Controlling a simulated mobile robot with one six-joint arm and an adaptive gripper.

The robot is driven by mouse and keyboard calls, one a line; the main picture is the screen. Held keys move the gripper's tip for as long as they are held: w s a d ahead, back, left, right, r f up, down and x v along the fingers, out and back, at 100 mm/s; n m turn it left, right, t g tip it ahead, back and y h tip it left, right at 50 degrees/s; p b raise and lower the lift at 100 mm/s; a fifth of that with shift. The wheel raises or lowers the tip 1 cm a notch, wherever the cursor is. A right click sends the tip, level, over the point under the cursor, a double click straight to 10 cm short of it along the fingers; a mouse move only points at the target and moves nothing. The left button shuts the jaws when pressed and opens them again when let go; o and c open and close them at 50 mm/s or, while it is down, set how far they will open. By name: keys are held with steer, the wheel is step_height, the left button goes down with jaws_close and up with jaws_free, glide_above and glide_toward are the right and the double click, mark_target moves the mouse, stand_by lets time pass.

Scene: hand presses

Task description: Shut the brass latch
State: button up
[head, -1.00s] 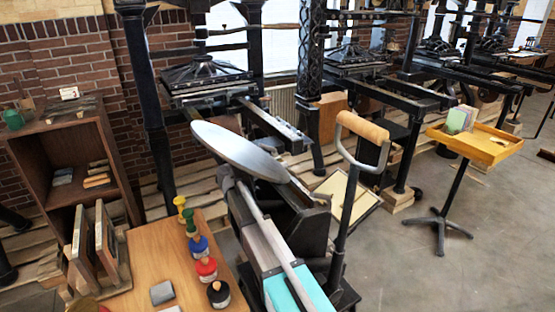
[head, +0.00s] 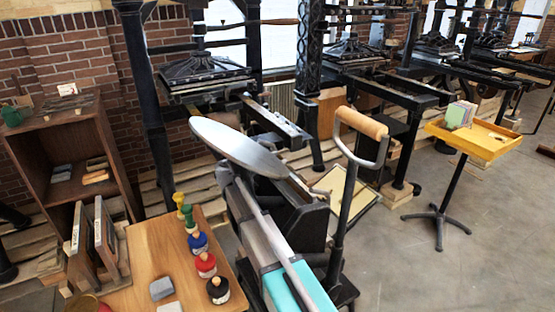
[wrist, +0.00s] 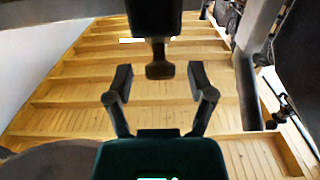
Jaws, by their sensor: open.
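I cannot make out a brass latch for certain in either view. In the wrist view my gripper (wrist: 160,85) is open, its two dark fingers apart with nothing held between them. A dark bar with a short, flat tab (wrist: 160,70) at its end hangs at the top middle, in line with the gap; I cannot tell what it is or how far off. In the head view a small press with a round grey disc (head: 238,146) stands in the middle. Its lever has a wooden grip (head: 362,122). My gripper cannot be made out there.
A wooden table (head: 145,255) at lower left carries colored stampers or ink pots. A brown shelf (head: 60,150) stands behind it. A yellow tray (head: 505,148) on a stand is at right, with bare floor around it. Large black presses line the back. Wooden slats (wrist: 80,120) fill the wrist view.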

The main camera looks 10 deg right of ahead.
steer(key=v, duration=1.1)
steer(key=shift+s+a, duration=0.2)
steer(key=shift+a, duration=0.15)
steer(key=shift+s, duration=0.1)
